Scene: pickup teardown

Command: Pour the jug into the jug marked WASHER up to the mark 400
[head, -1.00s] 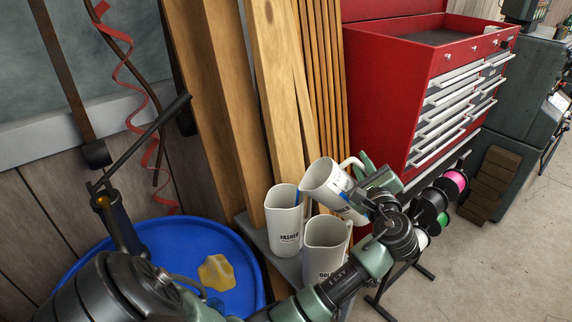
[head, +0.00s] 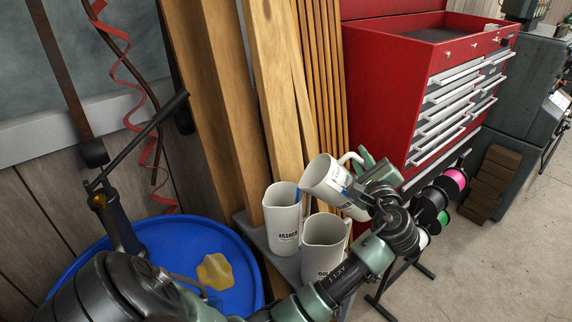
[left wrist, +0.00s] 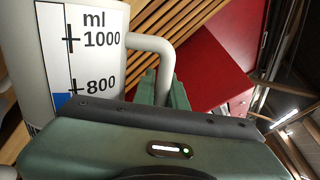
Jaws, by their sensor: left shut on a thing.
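My left gripper (head: 368,186) is shut on a white jug (head: 322,182) by its handle side. This jug is held above the other jugs, its mouth leaning left towards the WASHER jug (head: 284,216). No stream shows between them. In the left wrist view the held jug (left wrist: 22,70) shows marks 1000 and 800, with blue in its strip below about 800. The WASHER jug stands upright, its label partly readable; a blue strip shows at its right side, but its level cannot be read. My right gripper is not in view.
Another white jug (head: 322,246) stands right beside the WASHER jug on a grey stand (head: 253,232), partly hidden by my arm. Wooden boards (head: 265,100) lean behind. A blue tub (head: 190,232) lies left, a red tool chest (head: 385,95) right, and a spool rack (head: 432,205) nearby.

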